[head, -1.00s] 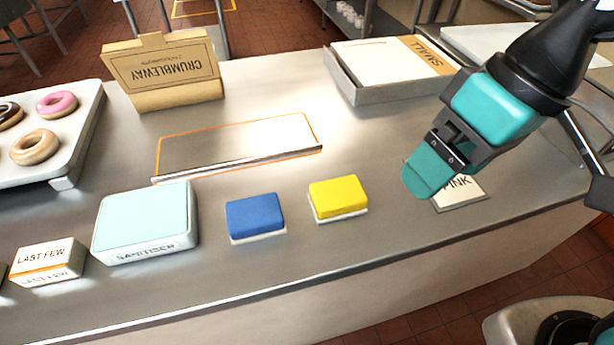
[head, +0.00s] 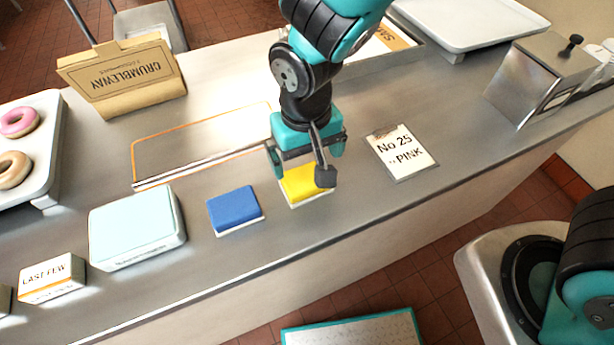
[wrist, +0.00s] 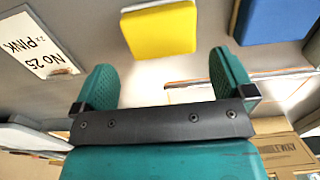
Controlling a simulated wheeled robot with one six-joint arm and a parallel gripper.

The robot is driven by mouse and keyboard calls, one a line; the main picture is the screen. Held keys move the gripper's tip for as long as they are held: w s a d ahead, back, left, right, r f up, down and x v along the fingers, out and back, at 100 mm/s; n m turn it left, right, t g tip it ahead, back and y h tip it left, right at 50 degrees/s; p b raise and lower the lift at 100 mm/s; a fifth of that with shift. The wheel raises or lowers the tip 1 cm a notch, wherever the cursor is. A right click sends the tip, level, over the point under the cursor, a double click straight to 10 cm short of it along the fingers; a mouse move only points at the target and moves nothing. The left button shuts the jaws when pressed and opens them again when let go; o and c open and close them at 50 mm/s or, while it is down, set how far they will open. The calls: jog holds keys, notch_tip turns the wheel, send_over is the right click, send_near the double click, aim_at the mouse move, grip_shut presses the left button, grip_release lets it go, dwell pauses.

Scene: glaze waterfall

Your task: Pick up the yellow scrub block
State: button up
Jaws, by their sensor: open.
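The yellow scrub block (head: 303,183) lies on the metal counter with its white base down. In the head view my gripper hangs over it and partly hides it. In the wrist view the yellow block (wrist: 160,32) shows whole on top, ahead of the fingertips and roughly in line with the gap between them. My gripper (wrist: 166,85) is open and empty, with its two teal fingers wide apart. In the head view the gripper (head: 306,162) is just above or behind the block; the exact height is hard to tell.
A blue block (head: 235,209) lies left of the yellow one, with a pale sanitiser box (head: 135,226) beyond it. A "No 25 Pink" card (head: 402,153) lies to the right. An orange-outlined area (head: 200,143) lies behind. A cardboard Crumbleway box (head: 125,80) stands at the back.

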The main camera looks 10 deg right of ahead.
aim_at(306, 177)
jog(key=shift+f+p, duration=0.85)
jog(key=shift+f, duration=2.45)
jog(key=c, duration=0.6)
jog(key=shift+r, duration=0.1)
notch_tip(306, 177, up, 20)
jog(key=shift+b, duration=1.1)
